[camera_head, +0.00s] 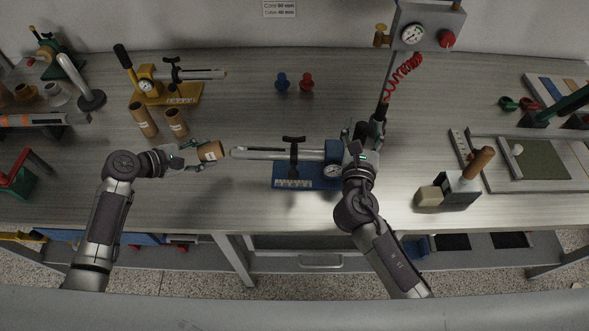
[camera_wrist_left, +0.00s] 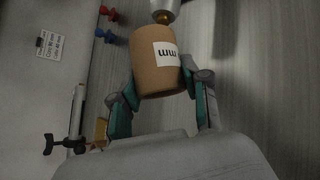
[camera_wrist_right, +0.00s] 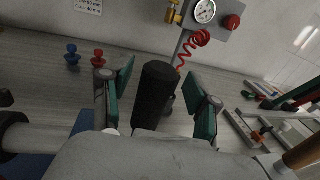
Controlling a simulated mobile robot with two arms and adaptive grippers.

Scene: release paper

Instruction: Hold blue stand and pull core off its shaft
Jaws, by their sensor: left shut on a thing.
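A brown cardboard core (camera_head: 210,151) with a white label is held in my left gripper (camera_head: 196,154), just left of the free end of the silver shaft (camera_head: 262,153). In the left wrist view the core (camera_wrist_left: 157,75) sits between the two fingers, with the shaft's tip (camera_wrist_left: 164,17) close to its far end; a small overlap cannot be ruled out. The blue stand (camera_head: 305,178), with gauge and black clamp, carries the shaft. My right gripper (camera_head: 358,146) is at the stand's right end. In the right wrist view, its fingers stand apart on either side of a black handle (camera_wrist_right: 155,95), with gaps showing.
Two brown cores (camera_head: 145,120) stand upright behind my left gripper, near a yellow stand (camera_head: 165,92). Blue and red pegs (camera_head: 306,82) stand at the back. A gauge box with red coiled hose (camera_head: 404,68) is behind my right gripper. A wooden-handled block (camera_head: 462,185) stands right.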

